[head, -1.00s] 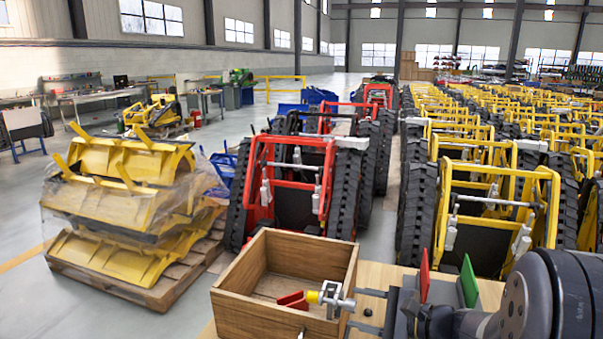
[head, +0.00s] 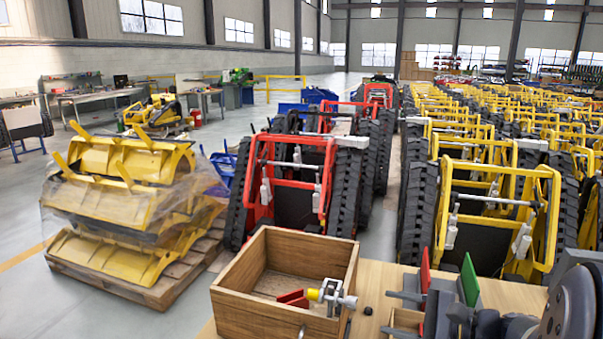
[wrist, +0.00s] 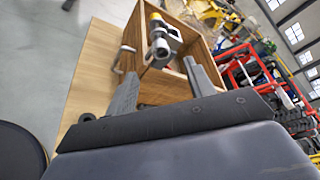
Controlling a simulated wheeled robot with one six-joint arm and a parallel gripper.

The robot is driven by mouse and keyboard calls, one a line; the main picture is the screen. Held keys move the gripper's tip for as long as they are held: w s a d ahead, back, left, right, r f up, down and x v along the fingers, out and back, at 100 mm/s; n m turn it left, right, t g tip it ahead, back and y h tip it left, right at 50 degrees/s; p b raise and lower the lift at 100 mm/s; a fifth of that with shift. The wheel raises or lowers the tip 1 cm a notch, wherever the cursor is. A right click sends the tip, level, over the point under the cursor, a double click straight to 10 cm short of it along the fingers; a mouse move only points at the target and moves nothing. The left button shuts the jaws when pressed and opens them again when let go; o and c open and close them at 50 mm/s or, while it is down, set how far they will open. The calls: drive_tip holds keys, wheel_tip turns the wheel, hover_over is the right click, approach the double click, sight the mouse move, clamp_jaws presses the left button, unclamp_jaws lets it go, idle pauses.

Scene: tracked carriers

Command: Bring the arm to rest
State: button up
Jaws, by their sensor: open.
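My gripper (head: 387,312) is in the lower right of the head view, above the wooden table (head: 374,275). Its two grey fingers are apart with nothing held between them. In the wrist view my gripper (wrist: 158,70) also shows open, with its fingers pointing toward the open wooden box (head: 226,305). My gripper is to the right of this box in the head view. A valve-like metal piece (head: 333,296) with a yellow band and a red handle is at the box's right side; it also shows in the wrist view (wrist: 160,38).
A red panel (head: 425,271) and a green panel (head: 469,280) stand on the table close to my arm. Beyond the table are red (head: 328,190) and yellow (head: 548,215) machines and a pallet of yellow buckets (head: 120,255).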

drive_tip(key=p+x, duration=0.2)
drive_tip(key=x, duration=0.1)
drive_tip(key=p+x, duration=0.1)
drive_tip(key=shift+w+f, duration=0.35)
drive_tip(key=shift+w, duration=0.2)
idle(0.4)
